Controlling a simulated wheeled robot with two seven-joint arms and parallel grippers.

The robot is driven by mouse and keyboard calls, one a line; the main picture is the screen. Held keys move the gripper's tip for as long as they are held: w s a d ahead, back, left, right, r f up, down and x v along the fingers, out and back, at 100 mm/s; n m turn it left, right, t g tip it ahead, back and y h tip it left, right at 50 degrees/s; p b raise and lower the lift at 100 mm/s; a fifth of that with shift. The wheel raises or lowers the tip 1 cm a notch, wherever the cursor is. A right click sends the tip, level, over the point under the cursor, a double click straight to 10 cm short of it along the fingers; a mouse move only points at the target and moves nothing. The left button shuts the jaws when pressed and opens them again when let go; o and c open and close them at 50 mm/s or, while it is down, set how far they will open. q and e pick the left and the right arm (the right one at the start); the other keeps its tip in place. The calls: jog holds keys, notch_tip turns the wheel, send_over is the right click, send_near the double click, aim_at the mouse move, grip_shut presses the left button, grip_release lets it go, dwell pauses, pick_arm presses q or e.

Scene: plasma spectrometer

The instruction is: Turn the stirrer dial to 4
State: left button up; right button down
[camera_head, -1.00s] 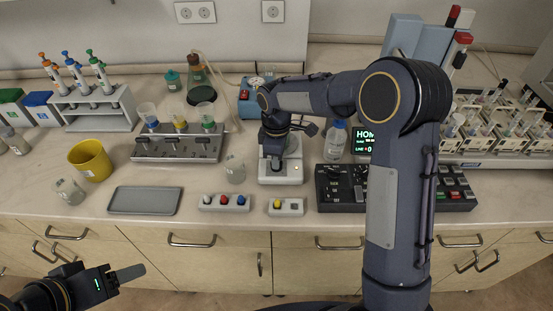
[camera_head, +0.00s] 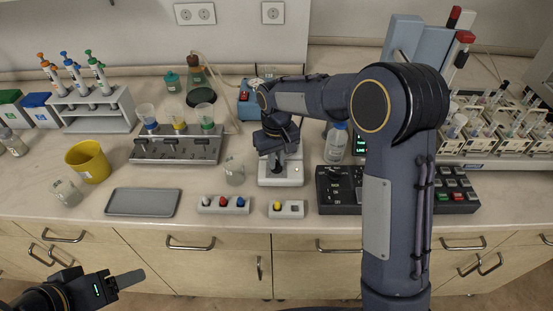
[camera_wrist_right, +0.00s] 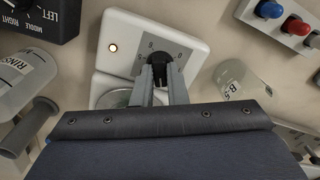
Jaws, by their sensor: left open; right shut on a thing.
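The white stirrer (camera_head: 292,178) stands mid-bench, partly hidden under my right arm. In the right wrist view its white front panel (camera_wrist_right: 158,27) carries a black dial (camera_wrist_right: 158,60) inside a ring of numerals; 0, 5 and 6 are among those showing. My right gripper (camera_wrist_right: 160,76) is shut on the dial, one finger on each side. Which numeral the dial points to I cannot tell. It also shows in the head view (camera_head: 281,158), low over the stirrer. My left gripper (camera_head: 130,278) is open and empty in front of the bench, at the lower left.
A beaker (camera_head: 234,171) stands just left of the stirrer. A black control box (camera_head: 338,203) is close on its right, with a bottle (camera_head: 336,143) behind. Button blocks (camera_head: 223,205) and (camera_head: 286,209) lie in front. A grey tray (camera_head: 143,202) is further left.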

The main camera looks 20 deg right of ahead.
aim_at(277, 163)
jog(key=m, duration=0.7)
jog(key=shift+r, duration=0.1)
jog(key=m+p, duration=0.1)
jog(key=m, duration=0.5)
jog(key=shift+w+m, duration=0.1)
jog(key=shift+m, duration=0.3)
jog(key=c, duration=1.4)
grip_release()
jog(key=shift+c, duration=0.2)
notch_tip(277, 163, up, 8)
jog(key=shift+f+b, duration=0.15)
jog(key=shift+b, duration=0.15)
jog(key=shift+d, duration=0.1)
